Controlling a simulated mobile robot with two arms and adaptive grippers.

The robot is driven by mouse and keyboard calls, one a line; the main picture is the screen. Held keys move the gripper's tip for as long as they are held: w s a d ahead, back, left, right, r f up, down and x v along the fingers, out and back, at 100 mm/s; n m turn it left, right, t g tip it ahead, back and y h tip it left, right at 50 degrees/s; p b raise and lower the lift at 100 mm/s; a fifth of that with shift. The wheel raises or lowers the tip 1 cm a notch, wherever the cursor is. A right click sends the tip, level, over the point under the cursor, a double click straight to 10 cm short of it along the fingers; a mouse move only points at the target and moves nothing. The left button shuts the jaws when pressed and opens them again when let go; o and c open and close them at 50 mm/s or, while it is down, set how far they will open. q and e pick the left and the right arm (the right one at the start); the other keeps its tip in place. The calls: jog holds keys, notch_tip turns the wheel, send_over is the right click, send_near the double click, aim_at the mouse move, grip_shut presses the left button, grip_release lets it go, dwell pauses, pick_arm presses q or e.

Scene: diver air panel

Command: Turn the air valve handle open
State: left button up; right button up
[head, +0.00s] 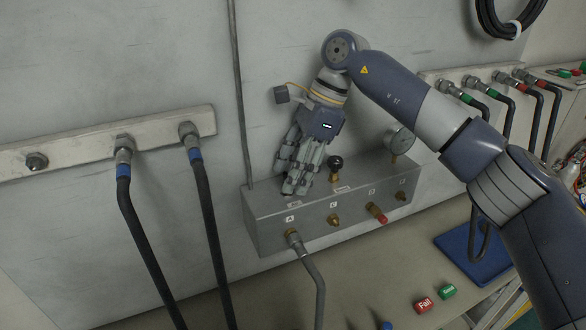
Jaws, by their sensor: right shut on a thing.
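The grey metal air panel box (268,236) stands against the wall on the bench, with brass ports on its front. My right gripper (297,187) points down at the left part of the box top. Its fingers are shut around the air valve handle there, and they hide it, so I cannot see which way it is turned. A second valve with a black knob (336,162) stands upright on the box top, just right of my gripper and apart from it. A round pressure gauge (400,140) sits at the box's right end. My left gripper is out of view.
A grey hose (313,275) hangs from the box's left port. Two black hoses (205,210) hang from a wall rail at left, more hoses at right. Red "Fail" (423,305) and green (447,291) blocks and a blue tray (475,255) lie on the bench.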

jog(key=shift+w, duration=0.1)
jog(key=o, duration=1.1)
jog(key=shift+o, duration=0.2)
jog(key=shift+w, duration=0.1)
jog(key=v, duration=0.7)
jog(key=shift+d, duration=0.2)
